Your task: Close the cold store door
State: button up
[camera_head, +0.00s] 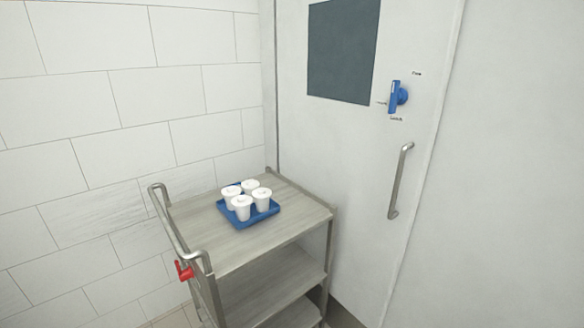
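A white door (345,140) with a dark window panel (343,50) fills the middle right of the head view. It has a vertical metal pull handle (400,182) and, above that, a blue latch knob (398,96) with small lettering around it. The door looks flush with the white surface to its right, but I cannot tell for sure whether it is shut. My gripper is not in view.
A trolley (228,245) with a metal push handle (177,228) and a red lever (184,270) stands in front of the door's left part. A blue tray (245,220) with several white lidded cups (241,206) is on its top shelf. A tiled wall (90,120) is at left.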

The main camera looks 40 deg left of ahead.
aim_at(338, 61)
jog(key=u, duration=0.8)
jog(key=i, duration=0.9)
jog(key=u, duration=0.35)
